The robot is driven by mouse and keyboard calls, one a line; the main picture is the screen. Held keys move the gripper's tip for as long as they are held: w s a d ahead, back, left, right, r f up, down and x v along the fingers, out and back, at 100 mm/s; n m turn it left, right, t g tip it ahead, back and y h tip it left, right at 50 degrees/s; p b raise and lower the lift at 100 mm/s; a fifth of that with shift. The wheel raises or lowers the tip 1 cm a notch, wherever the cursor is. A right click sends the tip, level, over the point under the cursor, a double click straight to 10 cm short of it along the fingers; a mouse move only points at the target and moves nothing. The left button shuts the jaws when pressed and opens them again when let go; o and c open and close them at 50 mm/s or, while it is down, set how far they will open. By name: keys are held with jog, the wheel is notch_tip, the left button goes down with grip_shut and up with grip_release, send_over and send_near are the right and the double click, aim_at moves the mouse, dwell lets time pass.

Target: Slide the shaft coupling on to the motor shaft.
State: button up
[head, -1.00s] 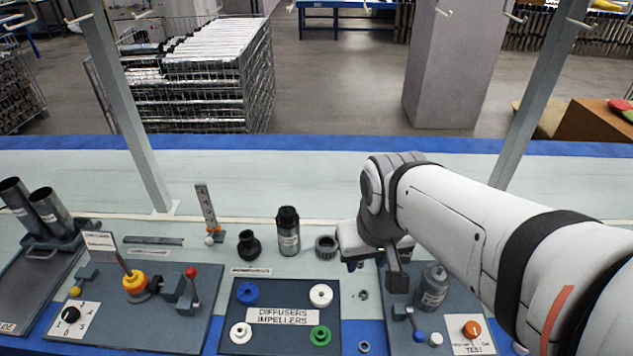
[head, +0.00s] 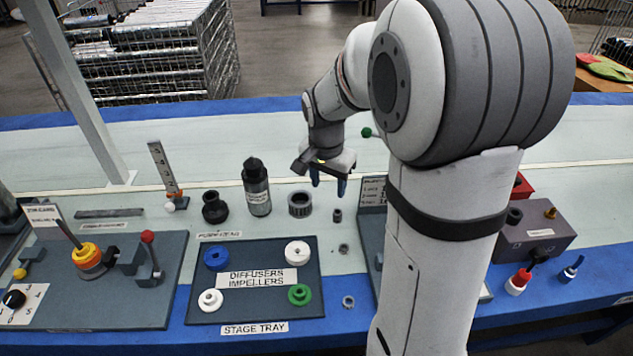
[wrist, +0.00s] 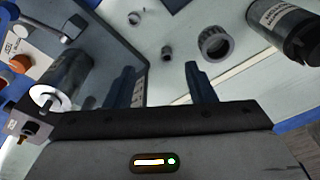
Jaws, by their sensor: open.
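A small dark cylinder that looks like the shaft coupling (head: 337,215) stands on the pale bench; it also shows in the wrist view (wrist: 167,52). My gripper (head: 328,182) is open and empty, pointing down above the bench behind the coupling. In the wrist view my gripper (wrist: 160,82) has its fingers apart, with the coupling beyond the gap between them, touching neither. A grey cylinder that looks like the motor (wrist: 66,78), with a bright round end, shows at left in the wrist view. My arm hides it in the head view.
A toothed ring (head: 300,204), a labelled black bottle (head: 257,188) and a black fitting (head: 215,207) stand left of the coupling. Small rings (head: 343,249) lie in front. The stage tray (head: 222,308) holds coloured parts. The bench behind is mostly clear.

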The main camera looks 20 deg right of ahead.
aim_at(338, 213)
jog(key=w+d+f+m+b, duration=0.1)
jog(key=w+f, duration=0.1)
jog(key=f, duration=0.2)
jog(key=w+d+f+m+b, duration=0.1)
jog(key=w+f, duration=0.1)
jog(key=f, duration=0.3)
jog(key=w+d+f+m+b, duration=0.2)
jog(key=w+f, duration=0.1)
jog(key=f, duration=0.2)
jog(key=shift+f+g, duration=0.2)
jog(key=shift+g, duration=0.1)
jog(key=f, duration=0.1)
jog(key=d+f+b, duration=0.1)
jog(key=f, duration=0.3)
jog(key=shift+w+d+f+b, duration=0.1)
jog(key=shift+d+f+b, duration=0.1)
jog(key=shift+d+b, duration=0.2)
jog(key=shift+c, duration=0.4)
grip_shut()
